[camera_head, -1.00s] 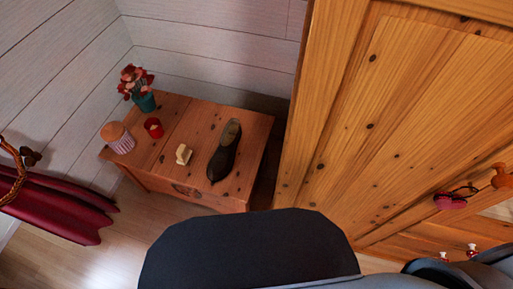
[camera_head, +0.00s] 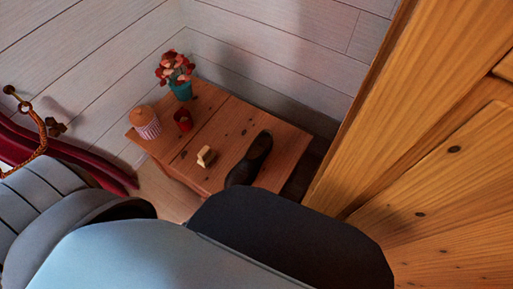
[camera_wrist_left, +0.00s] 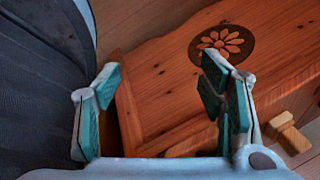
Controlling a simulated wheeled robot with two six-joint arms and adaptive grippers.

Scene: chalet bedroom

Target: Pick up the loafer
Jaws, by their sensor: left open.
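The loafer (camera_head: 250,160) is a dark, long shoe lying on the right part of a low wooden chest (camera_head: 219,122) in the head view. Its near end is close to, and may be partly covered by, my dark body in front. I do not make it out in the left wrist view. My left gripper (camera_wrist_left: 165,95) is open and empty in the left wrist view, its teal-padded fingers wide apart in front of wood with a dark flower emblem (camera_wrist_left: 222,44). In the head view only my left arm shows, not its jaws. My right gripper is out of view.
A large wooden cabinet (camera_head: 445,180) is at right.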

